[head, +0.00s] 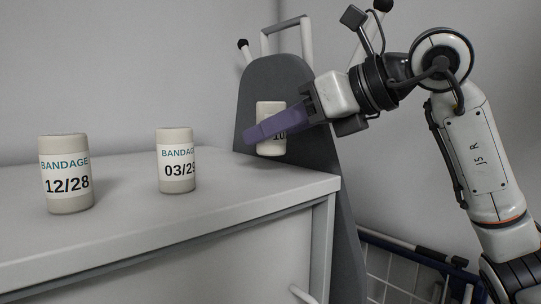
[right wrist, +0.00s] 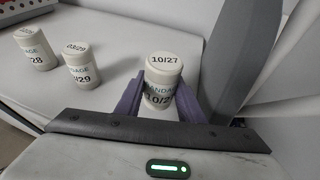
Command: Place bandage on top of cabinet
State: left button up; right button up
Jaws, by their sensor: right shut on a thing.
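My right gripper (head: 276,126) is shut on a white cylindrical bandage (head: 269,108), holding it upright at the cabinet's right end. In the right wrist view this bandage (right wrist: 163,72) reads 10/27 and sits between the two purple fingers. I cannot tell whether its base touches the cabinet top. The white cabinet (head: 240,194) has a flat top. Two more bandages stand upright on it, one marked 12/28 (head: 66,174) and one marked 03/29 (head: 176,161). My left gripper is not in view.
A dark grey rounded panel (head: 277,78) with a pale handle stands behind the cabinet's right end. A blue-edged wire basket (head: 392,270) is at lower right. The cabinet top between the 03/29 bandage and the right edge looks clear.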

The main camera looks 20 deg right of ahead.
aim_at(284, 147)
jog(key=shift+f, duration=1.5)
jog(key=shift+b, duration=0.3)
jog(key=shift+f, duration=0.25)
jog(key=o, duration=1)
jog(key=shift+r, duration=0.1)
jog(key=shift+o, duration=0.2)
jog(key=shift+d+r, duration=0.1)
jog(key=shift+r, duration=0.1)
jog(key=v, duration=1.1)
jog(key=shift+s+d, duration=0.2)
jog(key=shift+s, duration=0.1)
jog(key=shift+r, duration=0.15)
